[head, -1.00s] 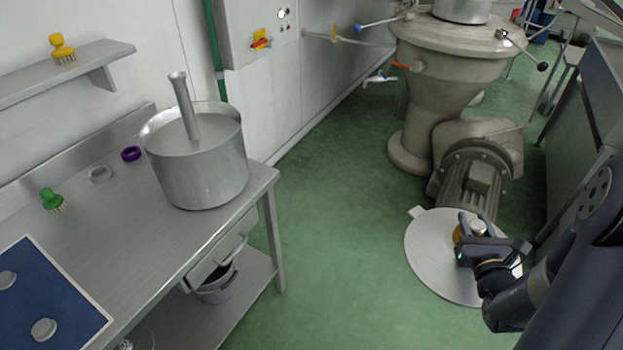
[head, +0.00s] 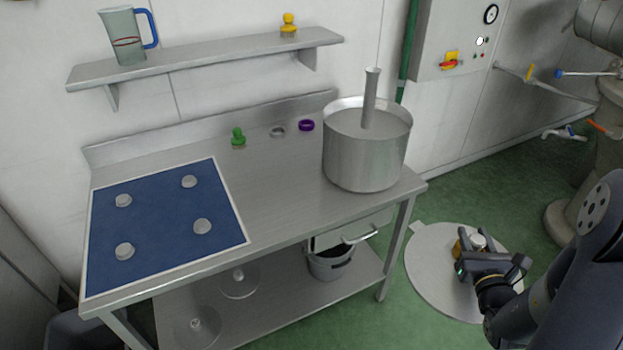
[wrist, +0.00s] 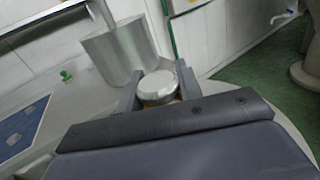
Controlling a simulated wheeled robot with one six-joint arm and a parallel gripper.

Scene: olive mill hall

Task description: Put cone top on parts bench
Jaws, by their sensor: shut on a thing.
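The cone top, a wide pale grey disc (head: 430,280) with a tab on its rim and a round metal knob (head: 478,241) at its middle, is at the right in the head view. My gripper (head: 470,255) is shut on the knob, and the disc hangs level over the green floor. In the wrist view the knob (wrist: 158,88) sits between the two fingers. A bit of yellow shows below the knob. The steel parts bench (head: 270,215) stands left of the disc, apart from it. My arm hides part of the disc's right side.
A steel pot (head: 365,155) with an upright tube stands at the bench's right end. A blue mat (head: 160,225) with several round pucks covers the left. The bench middle is bare.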

